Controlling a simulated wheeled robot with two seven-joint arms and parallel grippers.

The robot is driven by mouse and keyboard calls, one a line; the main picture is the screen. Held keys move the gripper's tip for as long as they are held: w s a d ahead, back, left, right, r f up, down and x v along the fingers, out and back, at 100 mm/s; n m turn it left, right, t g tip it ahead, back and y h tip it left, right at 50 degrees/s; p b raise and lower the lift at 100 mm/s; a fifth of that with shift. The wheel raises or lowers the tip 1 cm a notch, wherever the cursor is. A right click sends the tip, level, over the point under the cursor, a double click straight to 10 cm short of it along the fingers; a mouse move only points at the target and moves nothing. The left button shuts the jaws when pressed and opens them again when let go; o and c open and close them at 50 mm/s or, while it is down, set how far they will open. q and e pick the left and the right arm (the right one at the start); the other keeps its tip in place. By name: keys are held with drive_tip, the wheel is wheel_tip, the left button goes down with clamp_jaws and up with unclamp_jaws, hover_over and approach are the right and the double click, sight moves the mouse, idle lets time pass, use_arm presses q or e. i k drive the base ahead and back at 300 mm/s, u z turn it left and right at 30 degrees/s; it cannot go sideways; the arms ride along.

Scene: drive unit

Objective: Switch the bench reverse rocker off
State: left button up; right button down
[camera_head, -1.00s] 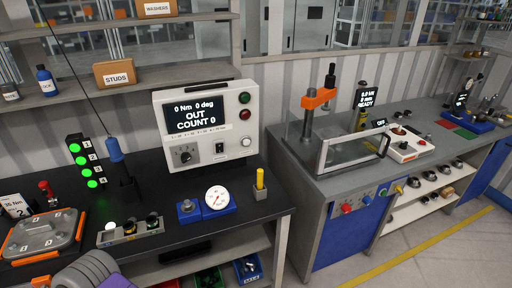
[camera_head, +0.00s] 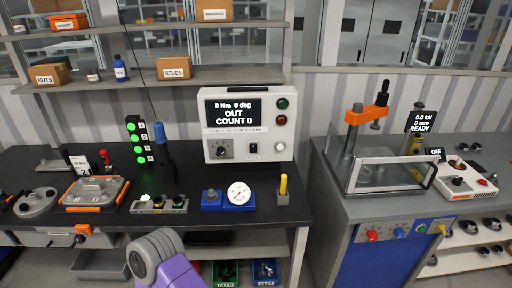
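A white control box (camera_head: 283,151) stands at the back of the dark bench. Its screen (camera_head: 234,112) reads 0 Nm, 0 deg, OUT, COUNT 0. A small black rocker (camera_head: 253,148) sits low on its front, between a black knob (camera_head: 222,150) and a pale round button (camera_head: 279,147). The rocker's label is too small to read, and I cannot tell which way it is tipped. Neither gripper shows; only a purple and grey link of my arm is in view at the bottom, in front of the bench.
A blue-based dial gauge (camera_head: 239,194), a yellow-topped post (camera_head: 283,187) and a small button box (camera_head: 158,205) stand in front of the control box. A green-lit stack (camera_head: 138,140) is to the left. A press bench (camera_head: 340,205) stands to the right across a gap.

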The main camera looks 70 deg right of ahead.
sight(253, 146)
drive_tip(key=z, duration=1.75)
drive_tip(key=i, duration=0.2)
